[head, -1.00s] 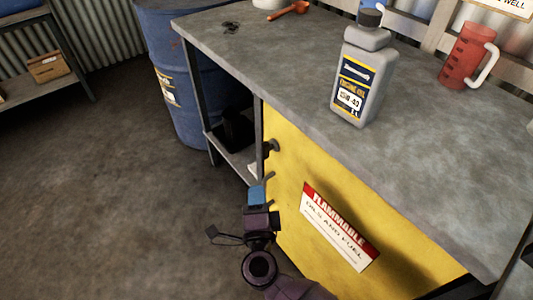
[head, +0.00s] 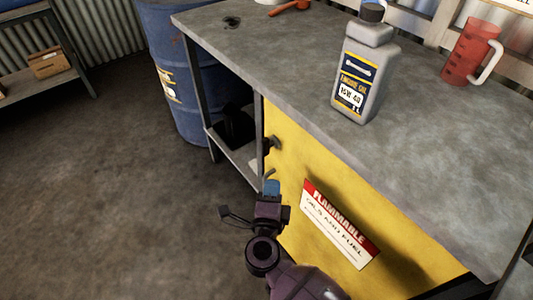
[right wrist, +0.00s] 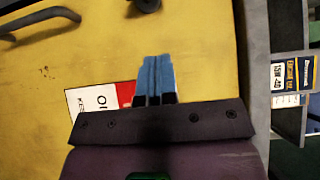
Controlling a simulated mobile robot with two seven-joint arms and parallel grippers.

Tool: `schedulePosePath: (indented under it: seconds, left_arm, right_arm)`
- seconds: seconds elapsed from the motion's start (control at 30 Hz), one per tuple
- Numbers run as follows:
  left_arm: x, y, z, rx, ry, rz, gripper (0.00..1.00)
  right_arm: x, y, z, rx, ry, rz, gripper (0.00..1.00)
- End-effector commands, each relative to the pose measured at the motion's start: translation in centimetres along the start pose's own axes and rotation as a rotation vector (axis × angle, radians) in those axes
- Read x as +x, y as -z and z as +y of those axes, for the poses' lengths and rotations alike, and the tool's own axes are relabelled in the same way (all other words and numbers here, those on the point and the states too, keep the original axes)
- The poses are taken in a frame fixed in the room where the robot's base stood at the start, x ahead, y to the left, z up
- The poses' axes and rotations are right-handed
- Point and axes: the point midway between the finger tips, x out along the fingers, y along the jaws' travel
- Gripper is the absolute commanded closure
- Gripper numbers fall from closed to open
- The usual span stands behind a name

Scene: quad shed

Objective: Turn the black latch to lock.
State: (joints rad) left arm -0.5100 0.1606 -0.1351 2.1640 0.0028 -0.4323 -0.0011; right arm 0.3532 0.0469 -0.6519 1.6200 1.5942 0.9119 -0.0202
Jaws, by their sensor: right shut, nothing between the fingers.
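The black latch (head: 274,143) sits at the upper left edge of the yellow cabinet door (head: 292,172), just under the worktop. In the right wrist view a dark round part that looks like the latch (right wrist: 147,4) is cut off by the top edge. My right gripper (head: 271,187) is in front of the door, below the latch and apart from it. Its blue fingers (right wrist: 154,78) are shut together with nothing between them and point towards the latch side. My left gripper is not in view.
A dark bar handle (right wrist: 40,18) is on the door. A flammable sign (head: 340,225) is on it too. An oil bottle (head: 365,75) and red jug (head: 469,52) stand on the grey worktop (head: 290,75). A blue barrel (head: 175,60) stands behind. Floor at left is clear.

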Motion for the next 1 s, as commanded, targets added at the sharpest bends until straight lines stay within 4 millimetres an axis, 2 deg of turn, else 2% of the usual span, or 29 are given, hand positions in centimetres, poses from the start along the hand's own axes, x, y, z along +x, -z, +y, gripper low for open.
schedulePosePath:
  seconds: [0.5,0.7,1.0]
  left_arm:
    - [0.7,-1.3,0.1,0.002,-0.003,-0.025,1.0]
    - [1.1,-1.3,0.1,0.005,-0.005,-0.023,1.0]
    - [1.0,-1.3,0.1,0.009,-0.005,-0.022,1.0]
  right_arm:
    - [8.1,-0.2,0.2,-0.002,-0.002,0.0,1.0]
    - [9.6,-1.8,0.3,-0.002,-0.002,-0.001,1.0]
    - [10.5,-2.8,0.1,-0.002,0.0,0.0,1.0]
